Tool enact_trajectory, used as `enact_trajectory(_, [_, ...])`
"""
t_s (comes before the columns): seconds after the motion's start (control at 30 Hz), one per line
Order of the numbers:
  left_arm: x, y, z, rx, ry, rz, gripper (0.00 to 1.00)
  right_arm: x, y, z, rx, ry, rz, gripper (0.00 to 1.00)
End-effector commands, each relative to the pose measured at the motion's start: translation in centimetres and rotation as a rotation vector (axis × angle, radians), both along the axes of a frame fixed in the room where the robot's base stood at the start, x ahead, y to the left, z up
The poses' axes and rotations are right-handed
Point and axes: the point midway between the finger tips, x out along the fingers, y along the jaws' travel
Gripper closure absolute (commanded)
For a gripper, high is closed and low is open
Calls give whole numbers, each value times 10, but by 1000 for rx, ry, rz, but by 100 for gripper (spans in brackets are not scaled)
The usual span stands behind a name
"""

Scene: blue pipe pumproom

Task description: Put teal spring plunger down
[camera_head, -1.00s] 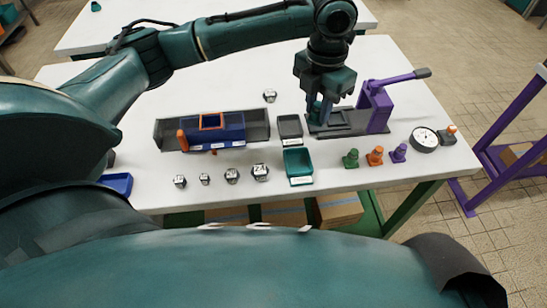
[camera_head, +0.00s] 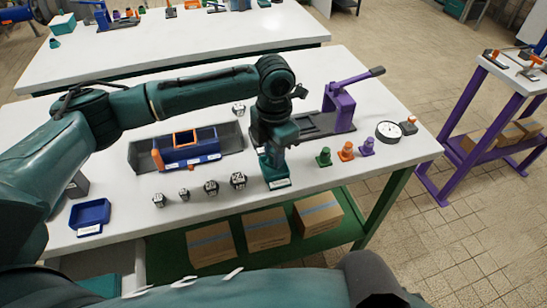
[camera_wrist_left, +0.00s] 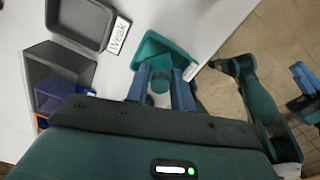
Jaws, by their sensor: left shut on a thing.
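My left gripper (camera_head: 272,158) points down over the teal tray (camera_head: 278,184) near the front edge of the white table. In the left wrist view its two blue fingers (camera_wrist_left: 161,88) are shut on the teal spring plunger (camera_wrist_left: 160,83), of which only a small part shows between them. The fingers reach into or just above the teal tray (camera_wrist_left: 152,47); the plunger's lower end is hidden. At the right of the left wrist view, blue fingertips that look like my right gripper (camera_wrist_left: 303,76) show small; their opening is unclear.
A grey tray labelled "Weak" (camera_wrist_left: 108,43) stands beside the teal tray. Green (camera_head: 324,157), orange (camera_head: 346,151) and purple (camera_head: 367,147) plungers stand to the right, near a dial gauge (camera_head: 389,131). A purple lever press (camera_head: 340,108) is behind. Several small labelled pieces (camera_head: 211,187) stand left.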

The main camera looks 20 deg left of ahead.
Motion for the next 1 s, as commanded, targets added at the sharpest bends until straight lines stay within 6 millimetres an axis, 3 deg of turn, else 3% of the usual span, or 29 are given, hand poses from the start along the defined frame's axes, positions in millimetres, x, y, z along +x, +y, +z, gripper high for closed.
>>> enact_trajectory(0.13, [0, 0, -19, -1, 1, 1, 100, 0, 0, -2, 1, 2, -1, 100])
enact_trajectory(0.53, [0, 0, -24, -1, -1, 1, 100, 0, -1, -1, 1, 3, -2, 100])
enact_trajectory(0.57, [0, 0, -24, -1, -1, 1, 76, 0, -1, -1, 1, 3, -3, 100])
enact_trajectory(0.67, [0, 0, -24, -1, -1, 1, 67, 0, 0, -2, 2, 2, -4, 100])
enact_trajectory(1.0, [1, 0, -16, -1, -2, 1, 67, 0, 0, -2, 2, 2, -5, 100])
